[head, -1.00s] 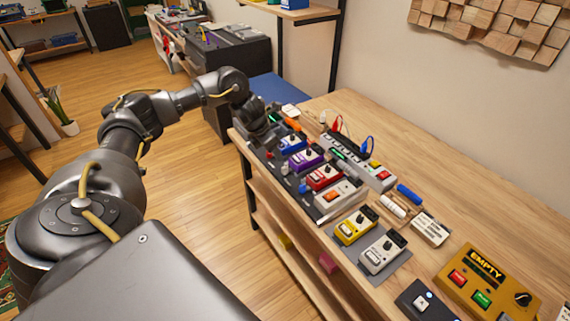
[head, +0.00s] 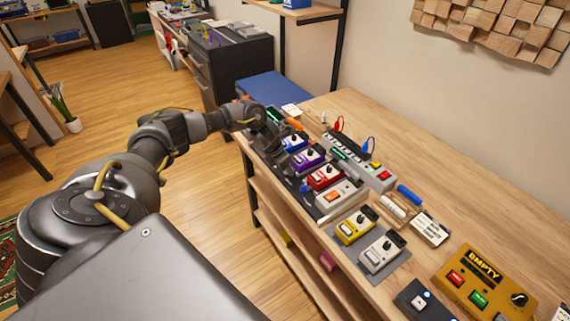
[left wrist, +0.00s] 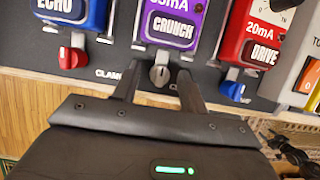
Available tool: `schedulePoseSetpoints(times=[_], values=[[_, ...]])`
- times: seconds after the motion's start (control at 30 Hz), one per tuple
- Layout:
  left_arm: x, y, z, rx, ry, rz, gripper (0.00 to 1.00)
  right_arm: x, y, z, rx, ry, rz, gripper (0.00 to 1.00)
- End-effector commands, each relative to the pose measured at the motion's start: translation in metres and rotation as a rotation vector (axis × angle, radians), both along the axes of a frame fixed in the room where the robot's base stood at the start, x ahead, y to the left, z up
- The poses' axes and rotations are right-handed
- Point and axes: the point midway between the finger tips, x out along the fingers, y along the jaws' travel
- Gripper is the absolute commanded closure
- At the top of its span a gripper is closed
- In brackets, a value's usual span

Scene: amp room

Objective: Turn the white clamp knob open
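The white clamp knob (left wrist: 159,75) sits on the dark front edge of the pedalboard (left wrist: 100,57), below the purple CRUNCH pedal (left wrist: 172,25). It looks pale grey, with a dark vertical mark. My left gripper (left wrist: 157,80) is open, with one finger on each side of the knob; small gaps appear to show, but contact is hard to judge. A red knob (left wrist: 72,59) is to the left and a blue knob (left wrist: 231,90) to the right. In the head view my left gripper (head: 270,135) is at the pedalboard's near edge, and I cannot make out the white knob.
The red DRIVE pedal (head: 324,177) and yellow pedal (head: 357,225) stand further along the bench (head: 430,175). A power strip (head: 362,163) with red and blue plugs lies behind the pedals. Open floor (head: 200,225) lies in front of the bench.

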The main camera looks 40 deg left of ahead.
Motion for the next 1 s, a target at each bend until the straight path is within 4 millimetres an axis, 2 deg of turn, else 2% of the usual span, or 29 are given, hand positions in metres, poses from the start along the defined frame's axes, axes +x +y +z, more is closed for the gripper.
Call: schedulePoseSetpoints(times=[0.03,0.3,0.67,1.0], values=[[0.0,0.0,0.0,0.0,0.0,0.0,0.64,-0.001,0.001,0.0,0.001,0.001,0.0,0.39],[0.0,0.0,0.001,0.0,0.0,0.0,0.99,-0.001,0.002,0.0,0.003,0.002,-0.001,0.39],[0.0,-0.001,0.002,0.0,-0.001,0.056,1.0,-0.001,0.002,0.004,0.003,0.003,-0.001,0.39],[0.0,-0.003,0.004,0.0,-0.001,0.312,1.0,-0.001,0.002,0.019,0.002,0.002,-0.001,0.39]])
